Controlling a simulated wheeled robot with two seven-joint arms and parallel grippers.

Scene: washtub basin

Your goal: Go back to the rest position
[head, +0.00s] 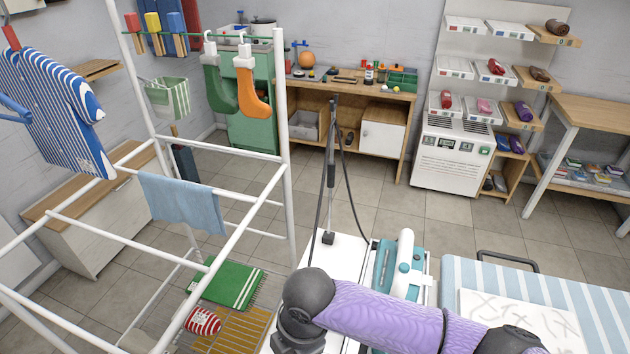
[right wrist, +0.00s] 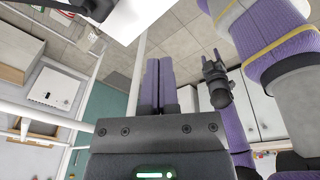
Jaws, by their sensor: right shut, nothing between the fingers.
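My right gripper (right wrist: 159,85) shows in the right wrist view with its two purple fingers side by side, shut and empty. In the head view a purple-sleeved arm of mine (head: 385,308) crosses the bottom edge; no fingertips show there.
A white drying rack (head: 290,185) stands at left with clothes and a blue cloth (head: 180,202). Open tiled floor (head: 440,225) lies beyond, before a wooden bench (head: 345,85).

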